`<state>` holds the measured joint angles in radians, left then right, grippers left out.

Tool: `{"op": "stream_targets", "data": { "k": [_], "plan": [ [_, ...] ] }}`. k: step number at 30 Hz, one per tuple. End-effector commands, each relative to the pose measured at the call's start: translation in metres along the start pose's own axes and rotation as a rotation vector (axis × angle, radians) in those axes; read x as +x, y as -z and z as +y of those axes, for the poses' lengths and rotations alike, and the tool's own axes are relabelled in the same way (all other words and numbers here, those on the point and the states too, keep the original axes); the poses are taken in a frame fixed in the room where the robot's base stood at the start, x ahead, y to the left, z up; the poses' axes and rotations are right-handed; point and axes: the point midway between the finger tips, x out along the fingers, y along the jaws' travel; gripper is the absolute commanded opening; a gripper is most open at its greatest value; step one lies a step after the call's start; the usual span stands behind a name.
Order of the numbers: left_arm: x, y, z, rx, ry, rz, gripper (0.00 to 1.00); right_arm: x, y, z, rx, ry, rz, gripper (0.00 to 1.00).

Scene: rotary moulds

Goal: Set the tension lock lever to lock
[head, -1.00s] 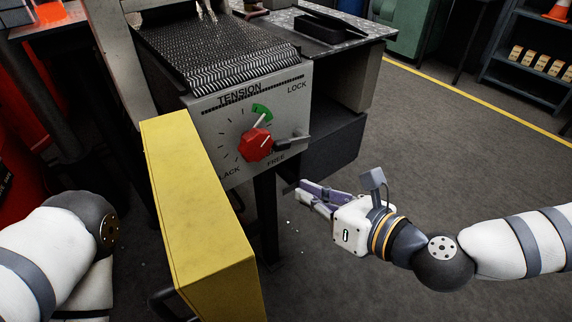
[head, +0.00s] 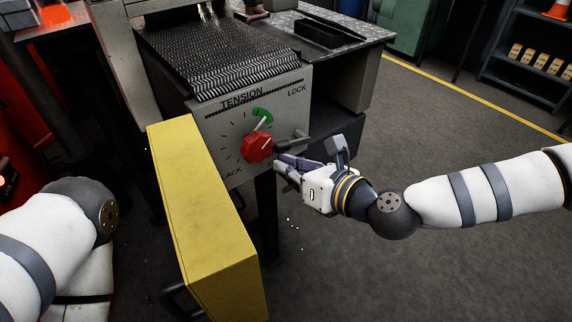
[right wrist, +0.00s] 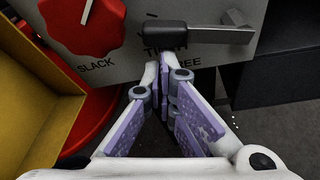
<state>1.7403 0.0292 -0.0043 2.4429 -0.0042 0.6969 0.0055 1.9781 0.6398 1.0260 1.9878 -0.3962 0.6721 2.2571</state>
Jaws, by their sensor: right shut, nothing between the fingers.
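The tension lock lever (head: 291,139) sticks out of the right side of the grey tension panel (head: 220,125), near the FREE lettering and below LOCK. In the right wrist view the lever (right wrist: 195,33) lies roughly level, with a dark grip at its left end and a grey bracket at its right. My right gripper (head: 281,162) is shut and empty just below the lever. In the right wrist view its fingertips (right wrist: 158,60) are close under the dark grip; I cannot tell whether they touch it. My left arm shows at the left, but its gripper is out of view.
A red tension knob (head: 257,148) with a white pointer and a green dial mark sits left of the lever. A yellow box-like guard (head: 203,205) stands in front of the panel's left. A dark tray (head: 322,32) lies on the bench behind. Open floor lies to the right.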

Motion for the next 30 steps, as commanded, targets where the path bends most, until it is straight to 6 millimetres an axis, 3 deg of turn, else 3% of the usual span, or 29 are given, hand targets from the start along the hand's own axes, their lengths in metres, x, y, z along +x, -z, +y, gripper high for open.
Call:
{"op": "stream_targets", "data": {
  "k": [20, 30],
  "plan": [
    [0.015, -0.002, 0.000, 0.000, 0.001, -0.027, 0.18, -0.002, -0.007, 0.003, 0.122, -0.042, 0.000, 0.00],
    [0.042, -0.004, 0.000, 0.000, 0.003, -0.069, 0.18, -0.007, -0.019, 0.004, 0.349, -0.120, 0.002, 0.00]
  ]
}}
